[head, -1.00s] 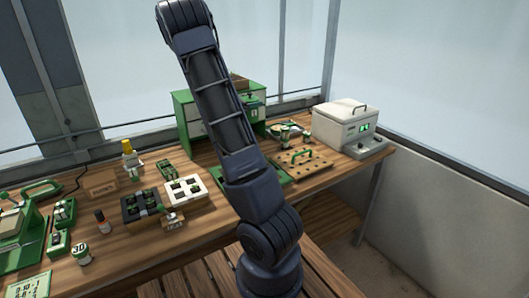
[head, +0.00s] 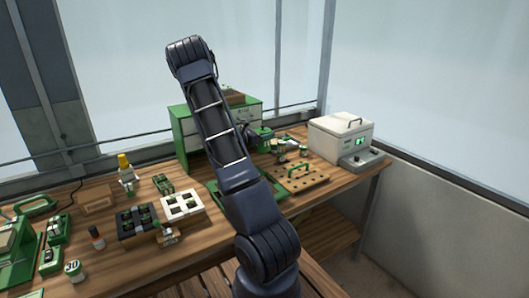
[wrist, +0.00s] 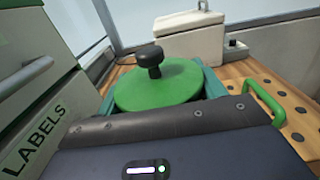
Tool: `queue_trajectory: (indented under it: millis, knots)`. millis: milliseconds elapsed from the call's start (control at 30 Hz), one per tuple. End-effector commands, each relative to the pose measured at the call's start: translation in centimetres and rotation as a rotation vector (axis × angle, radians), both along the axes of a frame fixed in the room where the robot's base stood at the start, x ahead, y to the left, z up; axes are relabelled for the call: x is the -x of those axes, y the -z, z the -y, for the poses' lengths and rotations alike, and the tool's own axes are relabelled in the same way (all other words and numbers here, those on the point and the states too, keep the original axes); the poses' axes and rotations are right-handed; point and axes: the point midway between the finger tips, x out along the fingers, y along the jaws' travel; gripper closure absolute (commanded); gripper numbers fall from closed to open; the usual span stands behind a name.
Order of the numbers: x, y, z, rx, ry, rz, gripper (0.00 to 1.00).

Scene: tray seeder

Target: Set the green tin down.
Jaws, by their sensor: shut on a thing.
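The green tin (wrist: 160,88) has a round green lid with a black knob on top. It fills the middle of the wrist view and looks upright. My gripper (wrist: 163,92) is shut on it, with a teal finger at each side of the lid. The tin's underside is hidden, so I cannot tell whether it touches the bench. In the head view a small green and dark shape (head: 262,133), seemingly the tin with my gripper, shows beside the cabinet, partly behind my arm.
A cabinet (wrist: 35,130) marked LABELS stands close on the left. A white box (head: 340,138) with a green display is at the right. A holed wooden board (head: 299,180) with a green handle and small green items (head: 281,150) lie nearby. Trays (head: 182,204) and bottles crowd the left bench.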

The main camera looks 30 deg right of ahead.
Motion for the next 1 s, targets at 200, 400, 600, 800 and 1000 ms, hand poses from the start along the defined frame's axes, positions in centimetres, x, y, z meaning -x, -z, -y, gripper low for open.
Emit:
queue_trajectory:
  millis: [200, 400, 600, 800, 1000]
  knots:
    - [0.0, 4.2, 0.0, 0.001, 0.001, -0.003, 0.99]
    - [0.0, 5.8, 0.0, 0.001, 0.001, 0.000, 0.99]
    - [0.0, 7.2, 0.0, 0.001, 0.001, -0.001, 0.99]
    - [0.0, 9.5, 0.1, 0.001, 0.001, 0.000, 0.99]
    - [0.0, 9.7, 0.0, 0.001, 0.001, 0.001, 0.99]
